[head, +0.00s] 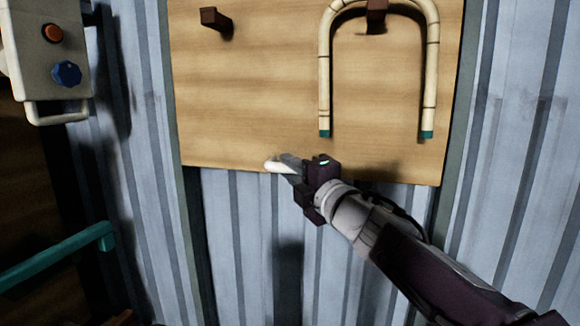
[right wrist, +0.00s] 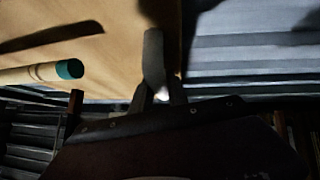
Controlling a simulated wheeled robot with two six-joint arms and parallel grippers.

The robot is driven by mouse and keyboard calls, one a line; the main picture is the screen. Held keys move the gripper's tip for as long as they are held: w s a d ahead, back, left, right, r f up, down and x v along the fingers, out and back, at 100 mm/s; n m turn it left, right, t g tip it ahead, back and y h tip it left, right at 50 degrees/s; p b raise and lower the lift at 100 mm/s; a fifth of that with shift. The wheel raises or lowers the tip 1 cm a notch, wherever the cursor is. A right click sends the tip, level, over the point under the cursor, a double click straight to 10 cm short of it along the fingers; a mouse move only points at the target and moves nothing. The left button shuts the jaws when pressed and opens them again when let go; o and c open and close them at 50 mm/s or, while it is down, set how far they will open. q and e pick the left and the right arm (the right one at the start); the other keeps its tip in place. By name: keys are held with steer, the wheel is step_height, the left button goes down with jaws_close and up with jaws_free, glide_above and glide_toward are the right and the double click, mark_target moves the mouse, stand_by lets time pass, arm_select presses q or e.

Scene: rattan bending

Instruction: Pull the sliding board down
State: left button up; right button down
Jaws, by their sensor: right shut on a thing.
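The sliding board (head: 250,90) is a wooden panel set upright between dark rails on a corrugated metal wall. A pale handle (head: 276,166) sits at the board's lower edge. My right gripper (head: 290,163) is shut on this handle, partly covering it. In the right wrist view, my gripper's fingers (right wrist: 156,80) close on a small pale bit of the handle (right wrist: 163,93), with the board (right wrist: 110,35) behind. My left gripper is in neither view.
A bent rattan cane (head: 324,80) with teal ends hangs over a dark peg (head: 376,15) on the board. Another peg (head: 214,20) is at upper left. A control box (head: 45,60) with orange and blue knobs and a teal bar (head: 60,255) are at left.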

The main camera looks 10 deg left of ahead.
step_height(320, 180, down, 40)
steer(key=b, duration=3.5)
steer(key=shift+r, duration=0.15)
steer(key=c, duration=1.3)
jaws_free()
steer(key=shift+s+a+r, duration=0.1)
steer(key=shift+a, duration=0.05)
steer(key=v, duration=0.9)
steer(key=shift+b, duration=0.35)
